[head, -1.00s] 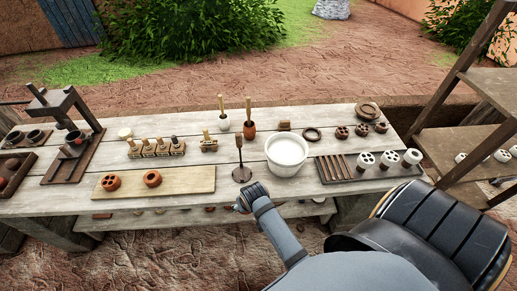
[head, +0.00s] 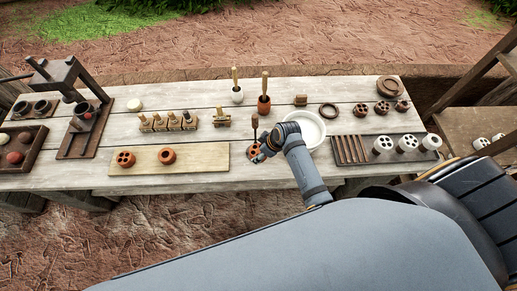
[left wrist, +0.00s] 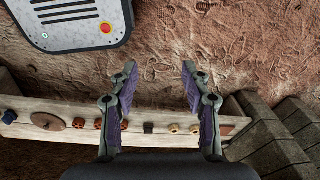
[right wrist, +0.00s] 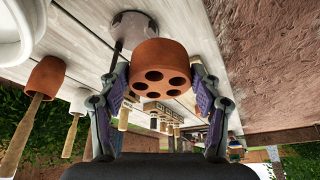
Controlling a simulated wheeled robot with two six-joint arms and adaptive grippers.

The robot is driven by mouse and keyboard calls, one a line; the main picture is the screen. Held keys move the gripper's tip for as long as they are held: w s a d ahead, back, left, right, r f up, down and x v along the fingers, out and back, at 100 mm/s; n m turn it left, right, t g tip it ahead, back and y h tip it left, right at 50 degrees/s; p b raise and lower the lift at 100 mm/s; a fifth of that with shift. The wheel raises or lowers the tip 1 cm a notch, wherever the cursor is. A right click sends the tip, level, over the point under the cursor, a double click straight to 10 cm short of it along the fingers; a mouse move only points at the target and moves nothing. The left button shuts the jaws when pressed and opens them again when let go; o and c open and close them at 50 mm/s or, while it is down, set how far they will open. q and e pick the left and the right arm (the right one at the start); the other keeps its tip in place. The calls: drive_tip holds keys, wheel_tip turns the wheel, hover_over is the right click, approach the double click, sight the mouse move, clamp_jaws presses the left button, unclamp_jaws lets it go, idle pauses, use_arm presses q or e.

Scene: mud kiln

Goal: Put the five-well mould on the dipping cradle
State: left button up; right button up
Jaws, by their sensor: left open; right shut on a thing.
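My right gripper (right wrist: 155,90) is shut on the five-well mould (right wrist: 161,68), a round terracotta block whose face with five dark holes is turned to the right wrist camera. In the head view the mould (head: 254,152) is partly hidden by my right gripper (head: 262,152). A thin dark stand (head: 254,122), which looks like the dipping cradle, rises right behind it. In the right wrist view its grey base (right wrist: 133,24) shows past the mould; I cannot tell if they touch. My left gripper (left wrist: 155,88) is open and empty, away from the worktop.
A white bowl (head: 319,132) stands close right of my right gripper, partly behind my arm. A pale board (head: 200,160) with two terracotta moulds (head: 125,159) (head: 167,156) lies left. A dark tray (head: 374,158) with white pieces lies right. Handled tools (head: 265,88) stand behind.

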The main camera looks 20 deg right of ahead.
sight(258, 146)
drive_tip(key=w, duration=0.1)
drive_tip(key=w+f, duration=0.1)
drive_tip(key=f, duration=0.1)
drive_tip(key=shift+w+d, duration=0.25)
drive_tip(key=shift+w, duration=0.15)
drive_tip(key=w+f+b, duration=0.1)
drive_tip(key=f+b, duration=0.1)
drive_tip(key=w+f+b, duration=0.1)
drive_tip(key=f+b, duration=0.1)
drive_tip(key=shift+w+d+f, duration=0.1)
drive_tip(key=shift+w+d, duration=0.15)
drive_tip(key=shift+w, duration=0.1)
drive_tip(key=shift+w+b, duration=0.1)
drive_tip(key=shift+b, duration=0.2)
drive_tip(key=shift+w+f, duration=0.1)
drive_tip(key=shift+w, duration=0.05)
wheel_tip(258, 146, down, 4)
drive_tip(key=b, duration=0.4)
drive_tip(key=shift+w+b, duration=0.15)
drive_tip(key=shift+b, duration=0.15)
drive_tip(key=shift+r, duration=0.4)
use_arm(q)
wheel_tip(258, 146, down, 9)
drive_tip(key=w, duration=0.1)
drive_tip(key=shift+w+r, duration=0.15)
use_arm(e)
drive_tip(key=shift+f, duration=0.1)
